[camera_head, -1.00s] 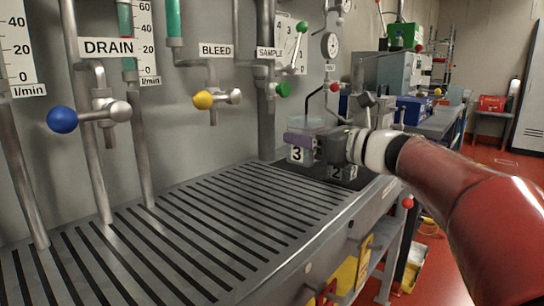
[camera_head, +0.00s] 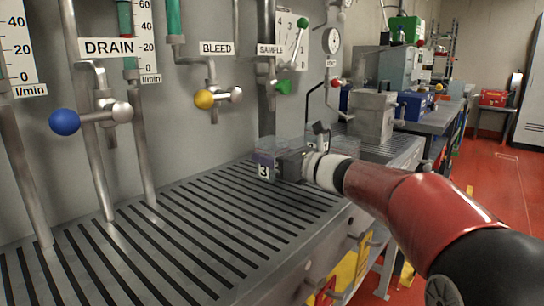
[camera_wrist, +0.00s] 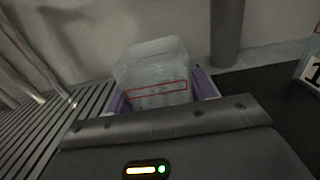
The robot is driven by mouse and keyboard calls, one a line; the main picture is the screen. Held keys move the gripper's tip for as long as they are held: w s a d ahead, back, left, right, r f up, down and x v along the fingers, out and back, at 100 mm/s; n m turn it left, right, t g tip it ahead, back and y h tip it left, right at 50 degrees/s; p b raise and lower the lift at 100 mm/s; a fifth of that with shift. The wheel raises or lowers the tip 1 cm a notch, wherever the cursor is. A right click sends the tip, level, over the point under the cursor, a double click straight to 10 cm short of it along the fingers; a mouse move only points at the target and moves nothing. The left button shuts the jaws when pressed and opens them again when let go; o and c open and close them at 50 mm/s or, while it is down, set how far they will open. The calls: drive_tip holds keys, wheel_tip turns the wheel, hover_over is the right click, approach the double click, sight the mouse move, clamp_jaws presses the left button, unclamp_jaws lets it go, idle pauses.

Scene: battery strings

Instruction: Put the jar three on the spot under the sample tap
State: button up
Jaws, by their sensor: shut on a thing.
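Jar three (camera_head: 264,171), a clear jar with a white label reading 3, is at the far end of the slotted grate. My gripper (camera_head: 270,157) is shut on it, with the purple fingers on either side. In the wrist view the translucent jar (camera_wrist: 155,75), with a red outlined marking, stands between the fingers (camera_wrist: 158,98). The sample tap (camera_head: 266,70) is on the wall behind and above the jar, with a green handle (camera_head: 284,87). The surface right beneath the tap is hidden behind the jar and gripper. I cannot tell whether the jar touches the grate.
A dark mat (camera_wrist: 262,84) lies right of the jar, with a label reading 1 (camera_wrist: 313,70) at the right edge. The slotted grate (camera_head: 180,225) is bare to the left. The bleed tap (camera_head: 205,99) and drain tap (camera_head: 66,121) stick out from the wall.

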drive_tip(key=shift+f+b, duration=0.25)
drive_tip(key=shift+b, duration=0.1)
drive_tip(key=o, duration=1.1)
drive_tip(key=shift+r, duration=0.1)
drive_tip(key=shift+c, duration=0.2)
drive_tip(key=shift+r, duration=0.1)
drive_tip(key=b+v, duration=0.1)
drive_tip(key=v, duration=1.1)
